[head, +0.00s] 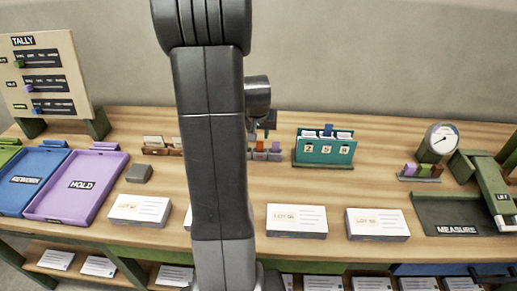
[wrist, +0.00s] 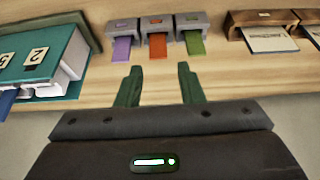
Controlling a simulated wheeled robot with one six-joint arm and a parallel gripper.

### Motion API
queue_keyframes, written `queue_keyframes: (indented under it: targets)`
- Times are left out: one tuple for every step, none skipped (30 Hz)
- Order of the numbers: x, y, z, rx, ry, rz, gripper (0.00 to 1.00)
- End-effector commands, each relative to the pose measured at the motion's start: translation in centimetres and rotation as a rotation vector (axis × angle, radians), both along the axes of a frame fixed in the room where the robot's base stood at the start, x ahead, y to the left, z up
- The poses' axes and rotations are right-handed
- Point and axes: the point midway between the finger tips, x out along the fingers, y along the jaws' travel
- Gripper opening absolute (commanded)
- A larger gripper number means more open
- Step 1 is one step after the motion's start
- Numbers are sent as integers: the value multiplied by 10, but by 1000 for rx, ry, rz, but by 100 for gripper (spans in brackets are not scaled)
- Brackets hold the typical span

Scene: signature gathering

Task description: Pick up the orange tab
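The orange tab (wrist: 158,50) sticks out of the middle one of three small grey holders in the wrist view. A purple tab (wrist: 121,50) is on its left and a green tab (wrist: 194,44) on its right. My gripper (wrist: 158,72) is open, its two green fingers spread apart, with the orange tab's end lying beyond and between the fingertips. Nothing is held between the fingers. Whether a finger touches the tab cannot be told. In the head view my arm hides part of the holders, and the orange tab (head: 260,146) shows small beside it.
A teal card box (wrist: 40,60) stands left of the holders in the wrist view, and wooden card holders (wrist: 262,19) stand to the right. In the head view, white card stacks (head: 297,221) line the front of the table, with a purple HOLD tray (head: 108,171) at left.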

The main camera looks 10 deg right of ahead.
Motion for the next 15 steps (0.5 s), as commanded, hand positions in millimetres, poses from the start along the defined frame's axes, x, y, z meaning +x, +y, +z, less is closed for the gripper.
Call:
queue_keyframes:
  targets:
    - [3,-1,-8,0,3,0,35]
    - [4,-1,-12,0,3,0,35]
    - [6,-2,-16,0,3,0,35]
    - [7,-2,-19,1,2,0,35]
    - [8,-3,-22,1,2,0,35]
    - [9,-3,-24,0,1,0,35]
    - [10,-3,-26,0,1,0,35]
    - [11,-3,-27,0,1,0,35]
    - [11,-3,-28,0,0,0,35]
    - [11,-4,-29,0,0,0,35]
    - [12,-4,-30,0,0,0,35]
    - [13,-4,-32,0,0,0,35]
    - [14,-5,-33,0,1,0,35]
    - [15,-5,-35,0,1,0,35]
    - [17,-6,-39,1,3,0,35]
